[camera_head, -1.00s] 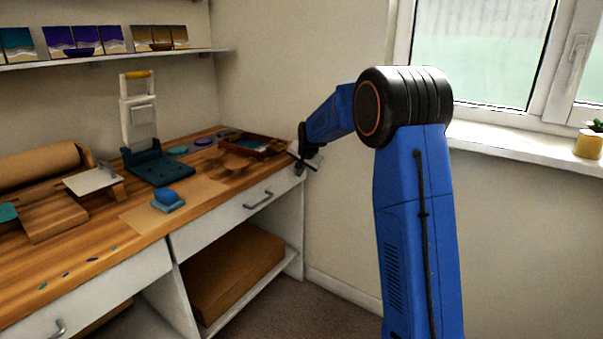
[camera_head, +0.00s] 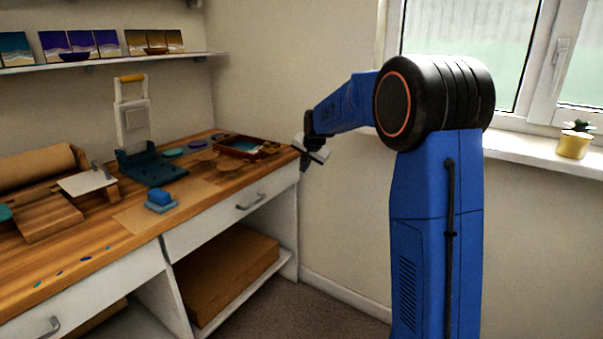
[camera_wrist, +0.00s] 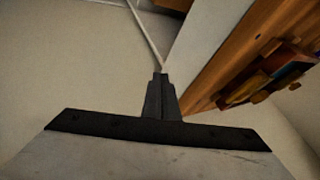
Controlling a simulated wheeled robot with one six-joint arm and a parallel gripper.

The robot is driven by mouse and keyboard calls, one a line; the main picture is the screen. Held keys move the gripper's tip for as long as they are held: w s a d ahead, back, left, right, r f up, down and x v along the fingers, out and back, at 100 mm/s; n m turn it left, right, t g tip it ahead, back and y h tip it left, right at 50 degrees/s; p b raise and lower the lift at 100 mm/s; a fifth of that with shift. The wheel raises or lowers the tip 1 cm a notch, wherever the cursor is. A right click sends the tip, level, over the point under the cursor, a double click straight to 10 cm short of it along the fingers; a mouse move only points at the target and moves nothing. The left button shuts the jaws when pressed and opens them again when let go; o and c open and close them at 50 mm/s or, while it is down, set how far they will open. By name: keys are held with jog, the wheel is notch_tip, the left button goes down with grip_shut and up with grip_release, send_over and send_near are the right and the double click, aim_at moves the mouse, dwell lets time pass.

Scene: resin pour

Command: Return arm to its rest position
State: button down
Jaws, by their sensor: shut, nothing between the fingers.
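My blue arm rises at the right of the head view and bends left at its black joint. My gripper (camera_head: 305,160) hangs at the end of the arm, just off the right end of the workbench (camera_head: 105,222), in front of the wall. In the wrist view my gripper (camera_wrist: 160,78) shows as dark fingers together, with nothing between them. The wrist view looks down past the bench corner (camera_wrist: 215,75) to the floor and wall. The gripper appears apart from the bench.
A dark red tray (camera_head: 245,147) with small items lies near the bench's right end, also seen in the wrist view (camera_wrist: 262,88). A teal press-like stand (camera_head: 150,168) and a blue block (camera_head: 160,196) stand on the bench. A potted plant (camera_head: 574,145) sits on the windowsill.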

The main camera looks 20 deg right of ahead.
jog(key=shift+v, duration=1.3)
jog(key=s+a+r+n+g, duration=0.1)
jog(key=s+a+r+n, duration=0.15)
jog(key=s, duration=1.15)
jog(key=s+a+r+n, duration=0.1)
jog(key=s+a+n, duration=0.15)
jog(key=s, duration=1.15)
jog(key=s+f+n, duration=0.1)
jog(key=s+f, duration=0.2)
jog(key=s, duration=0.6)
jog(key=s+a+f+n+g, duration=0.1)
jog(key=s+f+n, duration=0.1)
jog(key=s, duration=0.7)
jog(key=s+a+f+n, duration=0.1)
jog(key=s+f, duration=0.2)
jog(key=s, duration=0.6)
jog(key=shift+s+f+g, duration=0.2)
jog(key=shift+f+g, duration=0.1)
jog(key=shift+f, duration=0.05)
